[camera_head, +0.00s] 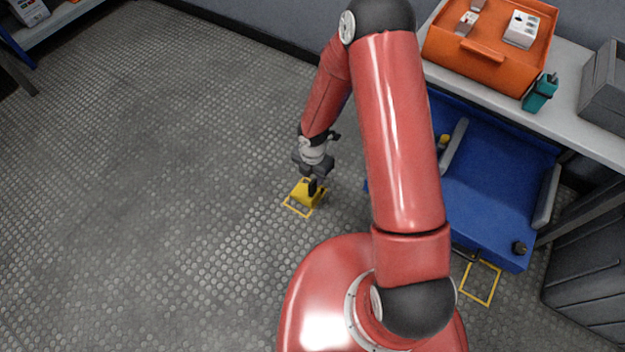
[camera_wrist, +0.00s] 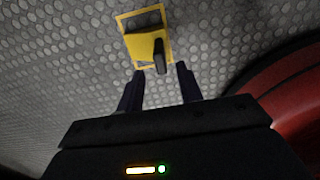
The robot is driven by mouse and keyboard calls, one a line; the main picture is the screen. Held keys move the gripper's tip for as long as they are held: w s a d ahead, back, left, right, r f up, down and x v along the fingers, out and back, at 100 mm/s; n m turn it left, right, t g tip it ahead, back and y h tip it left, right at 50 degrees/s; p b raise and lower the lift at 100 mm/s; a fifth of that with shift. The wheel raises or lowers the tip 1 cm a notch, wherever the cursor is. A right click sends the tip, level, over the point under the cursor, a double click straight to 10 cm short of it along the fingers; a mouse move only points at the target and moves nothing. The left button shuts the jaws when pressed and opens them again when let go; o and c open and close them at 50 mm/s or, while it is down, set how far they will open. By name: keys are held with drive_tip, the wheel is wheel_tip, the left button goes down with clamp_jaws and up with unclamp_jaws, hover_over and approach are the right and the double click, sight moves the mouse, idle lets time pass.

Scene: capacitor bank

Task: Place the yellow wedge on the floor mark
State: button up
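The yellow wedge (camera_head: 303,192) is on the floor below my gripper (camera_head: 314,182) in the head view. It lies within or over a yellow square outline, the floor mark (camera_head: 296,211), whose near edge shows bare. In the wrist view the wedge (camera_wrist: 143,46) covers much of the mark (camera_wrist: 138,12), with a strip of floor showing inside the far edge. A dark upright handle (camera_wrist: 160,55) stands on the wedge. My gripper (camera_wrist: 160,69) has its two fingers apart, and the wedge lies beyond the fingertips. I see no finger contact. My arm hides some floor.
A second yellow outline (camera_head: 480,282) is on the floor at the lower right. A blue cart (camera_head: 495,195) stands right of my arm. A bench (camera_head: 568,105) holds an orange bin (camera_head: 490,55) and a teal item (camera_head: 540,92). The floor to the left is clear.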

wheel_tip(320, 180, up, 6)
drive_tip(key=shift+f+p, duration=0.2)
drive_tip(key=shift+p, duration=0.35)
drive_tip(key=s+d+r+m+t+h, duration=0.1)
drive_tip(key=d+r+m, duration=0.2)
drive_tip(key=r+m, duration=0.35)
drive_tip(key=s+d+r+m+t, duration=0.1)
drive_tip(key=d+r+m, duration=0.2)
drive_tip(key=r, duration=0.7)
drive_tip(key=s+d+r+m+t+h, duration=0.1)
drive_tip(key=d+r+m, duration=0.3)
drive_tip(key=r, duration=0.5)
drive_tip(key=s+d+r+m+t+y, duration=0.1)
drive_tip(key=s+r+m+t+y, duration=0.1)
drive_tip(key=s+r+m, duration=1)
drive_tip(key=s+m, duration=0.3)
drive_tip(key=shift+s+t, duration=0.2)
drive_tip(key=shift+t, duration=0.1)
wheel_tip(320, 180, up, 7)
drive_tip(key=p, duration=0.6)
drive_tip(key=shift+f+p, duration=0.2)
drive_tip(key=shift+p, duration=0.1)
